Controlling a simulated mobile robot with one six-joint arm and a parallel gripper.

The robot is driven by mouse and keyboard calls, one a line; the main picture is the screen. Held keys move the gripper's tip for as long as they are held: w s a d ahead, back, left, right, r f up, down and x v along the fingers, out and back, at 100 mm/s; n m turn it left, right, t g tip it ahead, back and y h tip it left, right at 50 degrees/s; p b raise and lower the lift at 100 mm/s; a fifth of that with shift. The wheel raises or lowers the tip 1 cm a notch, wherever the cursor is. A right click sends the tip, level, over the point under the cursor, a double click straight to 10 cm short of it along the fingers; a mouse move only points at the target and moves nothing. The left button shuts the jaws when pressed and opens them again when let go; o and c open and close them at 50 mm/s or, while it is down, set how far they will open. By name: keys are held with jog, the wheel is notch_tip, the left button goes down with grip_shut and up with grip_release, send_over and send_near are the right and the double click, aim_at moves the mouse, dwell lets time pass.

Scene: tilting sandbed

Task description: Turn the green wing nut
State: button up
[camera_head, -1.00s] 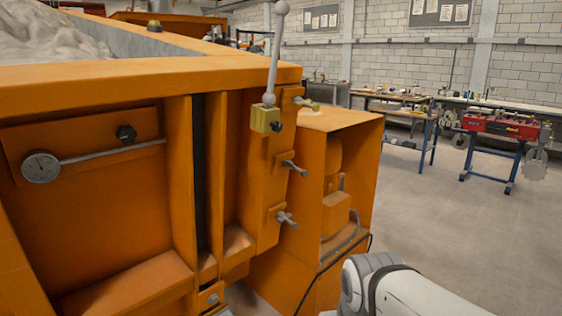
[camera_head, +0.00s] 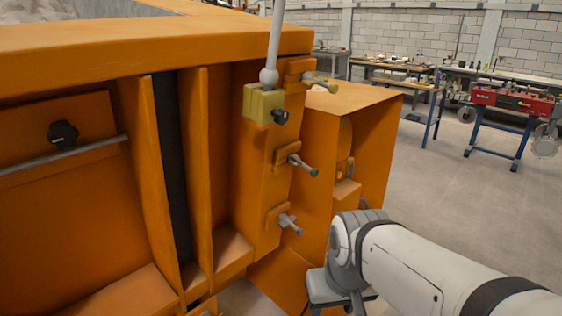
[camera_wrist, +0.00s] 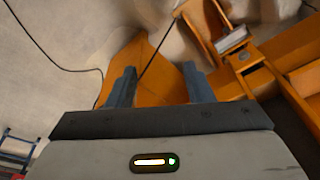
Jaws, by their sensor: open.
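Several small wing nuts stick out from the orange end post in the head view. The middle one (camera_head: 304,165) looks grey with a dull green tip and is likely the green one. The top one (camera_head: 322,82) looks olive-yellow, and the lower one (camera_head: 289,224) grey-blue. My gripper (camera_wrist: 160,88) is open and empty in the wrist view, its two fingers apart above the floor and orange parts. In the head view my arm is at the lower right, below and right of the wing nuts, apart from them. No wing nut can be made out in the wrist view.
A yellow block (camera_head: 263,104) with a lever stands left of the top wing nut. An orange box (camera_head: 362,125) stands right of the post, close behind my arm. A dark cable (camera_wrist: 60,69) crosses the wrist view. Open floor (camera_head: 440,185) lies to the right.

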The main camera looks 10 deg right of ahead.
jog(key=o, duration=0.4)
jog(key=w+a+y+b, duration=0.1)
jog(key=w+y+b, duration=0.1)
jog(key=w+b, duration=0.1)
jog(key=w+a+f+y+b, duration=0.1)
jog(key=shift+w+a+y, duration=0.3)
jog(key=shift+a, duration=0.05)
jog(key=shift+o, duration=1)
jog(key=w+r+t+y+b, duration=0.1)
jog(key=w+r+y+b, duration=0.1)
jog(key=w, duration=0.4)
jog(key=shift+a+t+y+b, duration=0.4)
jog(key=shift+y+b, duration=0.4)
jog(key=shift+b, duration=0.25)
jog(key=n+t+y+b, duration=0.1)
jog(key=t+y+b, duration=0.45)
jog(key=t, duration=0.25)
send_near(305, 165)
jog(key=x, duration=0.9)
jog(key=shift+w+f, duration=0.15)
jog(key=shift+w, duration=0.15)
jog(key=shift+w+a, duration=0.2)
jog(key=shift+a, duration=0.05)
jog(key=shift+c, duration=0.5)
jog(key=c, duration=0.9)
